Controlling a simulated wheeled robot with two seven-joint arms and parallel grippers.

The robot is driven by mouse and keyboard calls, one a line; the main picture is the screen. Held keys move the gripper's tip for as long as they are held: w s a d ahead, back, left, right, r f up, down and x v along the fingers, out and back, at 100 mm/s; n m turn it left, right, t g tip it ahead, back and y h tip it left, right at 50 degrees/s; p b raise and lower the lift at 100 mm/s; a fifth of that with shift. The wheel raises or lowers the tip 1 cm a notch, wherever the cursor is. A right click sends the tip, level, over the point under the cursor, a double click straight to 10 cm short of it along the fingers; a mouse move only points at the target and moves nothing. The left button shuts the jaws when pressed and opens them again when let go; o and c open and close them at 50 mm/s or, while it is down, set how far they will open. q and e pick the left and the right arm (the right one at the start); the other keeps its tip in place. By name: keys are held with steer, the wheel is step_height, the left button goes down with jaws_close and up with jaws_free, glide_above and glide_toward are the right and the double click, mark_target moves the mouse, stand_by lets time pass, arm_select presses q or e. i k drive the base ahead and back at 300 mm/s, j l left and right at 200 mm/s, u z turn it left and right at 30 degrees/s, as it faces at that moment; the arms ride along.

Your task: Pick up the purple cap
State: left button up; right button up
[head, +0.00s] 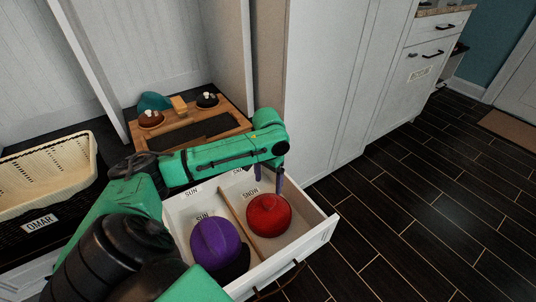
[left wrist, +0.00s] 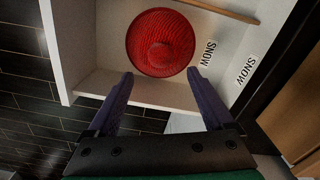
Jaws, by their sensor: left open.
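The purple cap (head: 216,243) lies in the left compartment of the open white drawer (head: 319,238), its dark brim toward the lower right. A red knit hat (head: 268,215) lies in the right compartment, past a wooden divider (head: 239,213). My left gripper (head: 269,183) is open and empty above the back edge of the red hat, pointing down. In the left wrist view the red hat (left wrist: 161,43) is just beyond the two spread fingertips (left wrist: 161,75). The purple cap is out of that view. My right gripper is not in view.
Labels reading SUN and SNOW mark the drawer compartments. A wooden tray (head: 225,122) with small items stands on the dark bench behind. A cream basket (head: 45,178) labelled OMAR is at the left. A tall white cabinet (head: 340,90) stands behind; open floor (head: 430,220) lies to the right.

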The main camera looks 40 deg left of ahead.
mark_target(216, 245)
steer(key=k+l, duration=0.8)
steer(key=l, duration=0.1)
